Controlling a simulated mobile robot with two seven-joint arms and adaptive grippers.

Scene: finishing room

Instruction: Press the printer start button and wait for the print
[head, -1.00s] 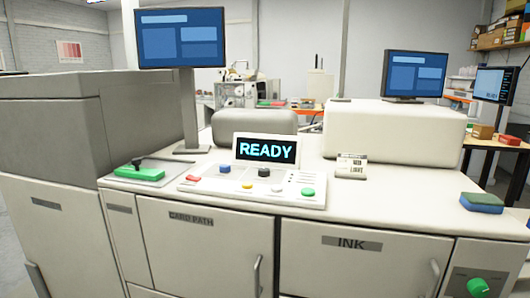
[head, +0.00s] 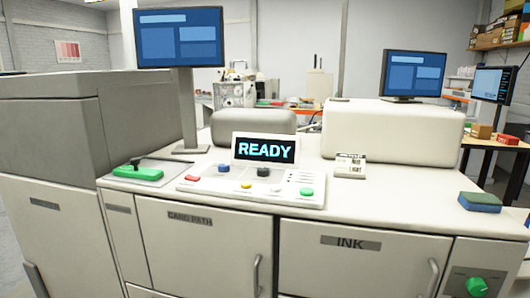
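The printer (head: 400,205) is a large white machine with a grey section at left. Its control panel (head: 215,186) sits on the top near the middle, with a small display (head: 264,150) that reads READY. The panel carries a green button (head: 306,192) at its right, a red button (head: 192,178) at its left, and blue, yellow and black knobs between. A larger green knob (head: 476,287) is on the lower right front. I cannot tell from markings which is the start button. Neither of my grippers is in view.
A small printed card (head: 350,166) stands right of the display. A blue and green pad (head: 480,201) lies at the right. Monitors (head: 180,38) rise above the printer. The top's front strip is mostly clear.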

